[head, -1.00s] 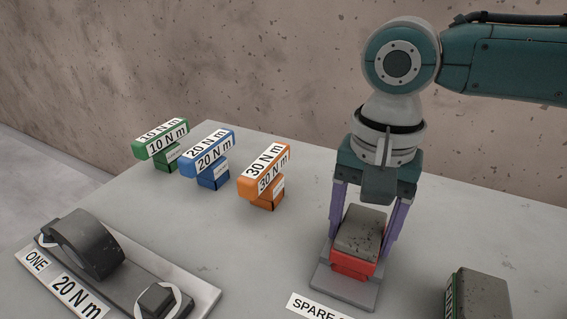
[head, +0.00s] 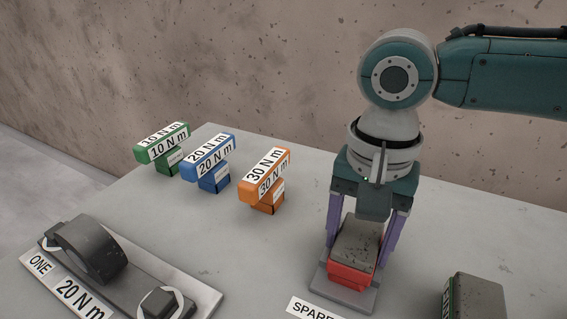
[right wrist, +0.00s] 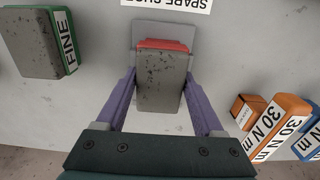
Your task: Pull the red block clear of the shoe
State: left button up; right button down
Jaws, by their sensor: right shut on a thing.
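The red block (head: 350,274) has a red end face and a dark grey speckled top. It sits upright on the flat grey shoe (head: 352,300), near the front right of the slab. In the right wrist view the block's red band (right wrist: 163,44) is at its far end. My right gripper (head: 363,240) points down, with one purple finger on each side of the block, shut on it. The block's underside and its seat in the shoe are hidden. My left gripper is not in view.
A label reading SPARE (head: 312,309) lies before the shoe. A grey block marked FINE (right wrist: 40,43) stands beside it. Green (head: 165,148), blue (head: 210,165) and orange (head: 266,188) torque tools stand behind left. A plate labelled ONE (head: 205,296) lies front left. The slab's middle is clear.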

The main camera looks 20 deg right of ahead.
jog(key=shift+s+a+r+p, duration=0.1)
jog(key=shift+s+a+p, duration=1.25)
jog(key=shift+a+p, duration=0.3)
jog(key=shift+s+a+p, duration=1.2)
jog(key=shift+a+p, duration=0.1)
jog(key=shift+a, duration=0.05)
jog(key=r+p, duration=0.1)
jog(key=s+a+r+p, duration=0.1)
jog(key=p, duration=0.1)
jog(key=shift+a+p, duration=0.15)
jog(key=shift+p, duration=0.15)
jog(key=shift+s+a+r+p, duration=0.45)
jog(key=shift+a+p, duration=0.05)
jog(key=shift+p, duration=0.4)
